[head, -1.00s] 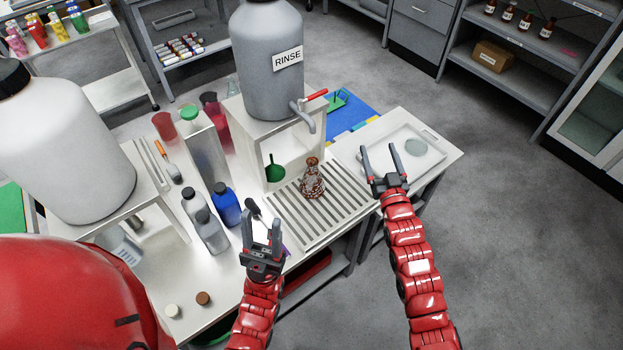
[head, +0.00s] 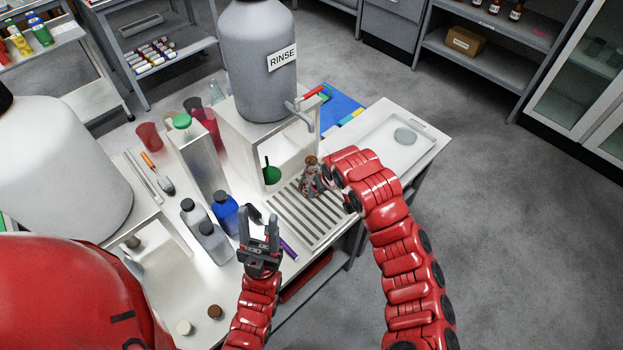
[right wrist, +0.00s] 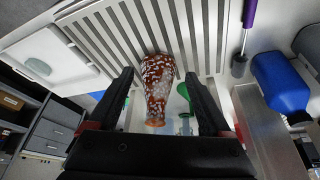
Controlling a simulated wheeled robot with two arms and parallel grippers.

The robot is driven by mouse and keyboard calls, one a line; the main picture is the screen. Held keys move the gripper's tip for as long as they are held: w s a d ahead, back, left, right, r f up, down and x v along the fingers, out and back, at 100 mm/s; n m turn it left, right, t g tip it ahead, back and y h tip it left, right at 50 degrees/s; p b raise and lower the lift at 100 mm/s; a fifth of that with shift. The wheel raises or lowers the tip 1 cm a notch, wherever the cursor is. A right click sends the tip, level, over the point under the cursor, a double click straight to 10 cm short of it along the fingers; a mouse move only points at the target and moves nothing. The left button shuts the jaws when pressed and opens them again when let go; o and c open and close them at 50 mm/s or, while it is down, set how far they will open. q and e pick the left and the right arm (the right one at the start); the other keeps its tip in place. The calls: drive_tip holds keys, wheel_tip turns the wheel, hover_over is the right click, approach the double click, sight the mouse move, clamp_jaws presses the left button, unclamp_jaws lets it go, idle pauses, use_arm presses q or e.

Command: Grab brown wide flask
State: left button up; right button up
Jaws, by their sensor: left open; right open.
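The brown wide flask (head: 309,183) stands on the slatted drain rack (head: 290,215) under the tap of the rinse tank. It is brown with whitish speckles and a narrow neck, and my right arm partly covers it in the head view. In the right wrist view the flask (right wrist: 158,88) lies between the two fingers of my right gripper (right wrist: 163,103), which is open with gaps on both sides. The fingers of my right gripper are hidden in the head view. My left gripper (head: 260,227) is open and empty at the front edge of the table, left of the rack.
A grey rinse tank (head: 257,70) stands on a white stand behind the rack. Blue (head: 225,214) and grey bottles stand left. A green funnel (head: 271,174) is behind the flask. A white tray (head: 393,140) lies at the right.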

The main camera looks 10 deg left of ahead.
sight(314, 166)
drive_tip(key=shift+w+a+p, duration=0.2)
drive_tip(key=shift+w+a, duration=0.4)
drive_tip(key=shift+w, duration=0.4)
drive_tip(key=shift+w+a+p, duration=0.2)
drive_tip(key=shift+w+a, duration=0.45)
drive_tip(key=shift+w, duration=0.3)
drive_tip(key=shift+w+a+p, duration=0.2)
drive_tip(key=shift+w+a, duration=0.4)
drive_tip(key=shift+w, duration=0.4)
drive_tip(key=shift+w+a, duration=0.2)
drive_tip(key=shift+a, duration=0.15)
drive_tip(key=shift+w, duration=0.35)
drive_tip(key=shift+w+a, duration=0.7)
drive_tip(key=b+x, duration=0.2)
drive_tip(key=x, duration=0.1)
drive_tip(key=shift+f, duration=0.1)
drive_tip(key=shift+d, duration=0.1)
